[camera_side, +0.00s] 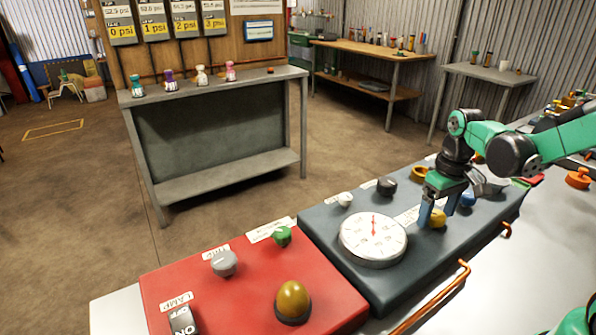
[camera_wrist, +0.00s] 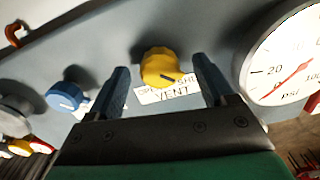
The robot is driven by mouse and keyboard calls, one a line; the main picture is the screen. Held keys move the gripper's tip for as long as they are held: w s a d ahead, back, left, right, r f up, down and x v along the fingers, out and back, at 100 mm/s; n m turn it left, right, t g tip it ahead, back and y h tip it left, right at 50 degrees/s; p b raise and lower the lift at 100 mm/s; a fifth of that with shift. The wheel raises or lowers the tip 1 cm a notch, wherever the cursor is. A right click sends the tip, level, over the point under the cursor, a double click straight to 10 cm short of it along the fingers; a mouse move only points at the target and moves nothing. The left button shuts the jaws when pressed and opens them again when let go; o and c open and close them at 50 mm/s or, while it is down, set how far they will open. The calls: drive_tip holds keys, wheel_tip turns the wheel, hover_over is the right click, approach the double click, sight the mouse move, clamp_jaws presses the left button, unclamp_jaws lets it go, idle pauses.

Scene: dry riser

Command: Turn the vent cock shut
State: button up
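The vent cock is a yellow ribbed knob (camera_wrist: 160,66) with a dark pointer line, above a white label reading VENT in the wrist view. The pointer is aimed to the lower right, toward lettering at the label's right that looks like "SHUT". The knob also shows in the side view (camera_side: 437,218), partly behind a finger. My gripper (camera_wrist: 163,80) is open, with one blue-grey finger on each side of the knob and visible gaps to both. In the side view my gripper (camera_side: 438,217) points down at the dark panel (camera_side: 330,238).
A round white gauge (camera_side: 373,237) with a red needle stands close beside the knob. A blue knob (camera_wrist: 66,97) is on the knob's other side. White, black and yellow knobs sit along the panel's far edge. Orange handles (camera_side: 462,275) line the near edge. A red panel (camera_side: 250,285) adjoins.

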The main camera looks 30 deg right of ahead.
sight(437, 214)
drive_tip(key=shift+r, duration=2.85)
drive_tip(key=a+t, duration=0.2)
drive_tip(key=a, duration=0.2)
drive_tip(key=a+r+n+t, duration=0.1)
drive_tip(key=a+t, duration=0.1)
drive_tip(key=a, duration=0.2)
drive_tip(key=a+t, duration=0.3)
drive_tip(key=a, duration=0.1)
drive_tip(key=shift+s+r+n, duration=0.2)
drive_tip(key=shift+r+n, duration=0.1)
drive_tip(key=shift+r, duration=0.05)
